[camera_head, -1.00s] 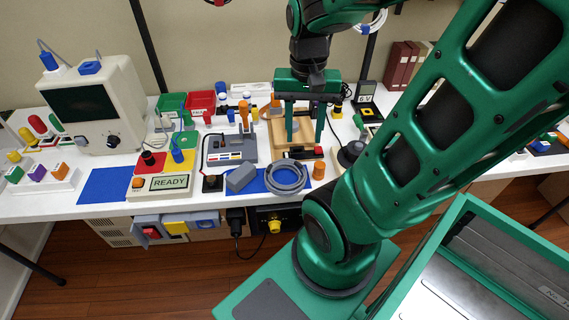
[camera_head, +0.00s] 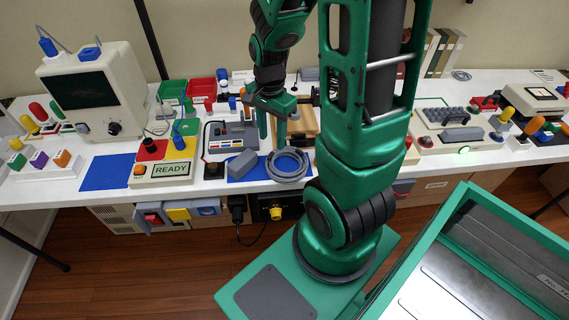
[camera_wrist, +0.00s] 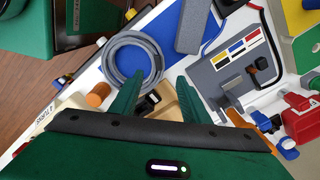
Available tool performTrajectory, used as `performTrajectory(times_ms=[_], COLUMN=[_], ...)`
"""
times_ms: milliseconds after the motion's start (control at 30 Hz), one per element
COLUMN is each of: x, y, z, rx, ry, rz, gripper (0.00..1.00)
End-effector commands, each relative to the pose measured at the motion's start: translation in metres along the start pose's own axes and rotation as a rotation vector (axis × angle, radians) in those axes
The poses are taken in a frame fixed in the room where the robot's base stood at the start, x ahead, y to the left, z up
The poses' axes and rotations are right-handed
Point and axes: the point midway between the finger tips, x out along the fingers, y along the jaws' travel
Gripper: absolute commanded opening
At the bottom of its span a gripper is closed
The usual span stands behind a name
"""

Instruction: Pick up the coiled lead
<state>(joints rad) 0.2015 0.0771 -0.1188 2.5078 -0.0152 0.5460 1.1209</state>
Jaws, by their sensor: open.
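The coiled lead (camera_head: 287,178) is a grey ring of cable lying on the blue mat (camera_head: 239,174) near the front edge of the white table. In the wrist view the coiled lead (camera_wrist: 113,58) lies just ahead of my fingertips, left of centre. My gripper (camera_head: 273,143) hangs above the table just behind the coil, with its green fingers pointing down. In the wrist view my gripper (camera_wrist: 157,85) shows its fingers spread apart with nothing held between them. The coil's right edge comes close to my arm in the head view.
A grey block (camera_head: 241,163) lies left of the coil, and a grey console (camera_head: 230,136) stands behind it. An orange cylinder (camera_wrist: 98,94) stands beside the coil. A wooden tray (camera_head: 302,117) is behind my gripper. The READY box (camera_head: 168,171) is further left.

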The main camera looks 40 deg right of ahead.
Motion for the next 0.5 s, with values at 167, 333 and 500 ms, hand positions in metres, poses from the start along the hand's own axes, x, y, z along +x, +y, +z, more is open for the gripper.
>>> performTrajectory(times_ms=[167,333,500], x=[0.009,0.03,0.048], y=[0.001,0.003,0.003], z=[0.0,0.002,0.003], rx=[0.0,-0.001,-0.001], ry=[-0.001,-0.002,-0.002], rz=[0.001,0.004,0.002], gripper=[0.42,0.42,0.42])
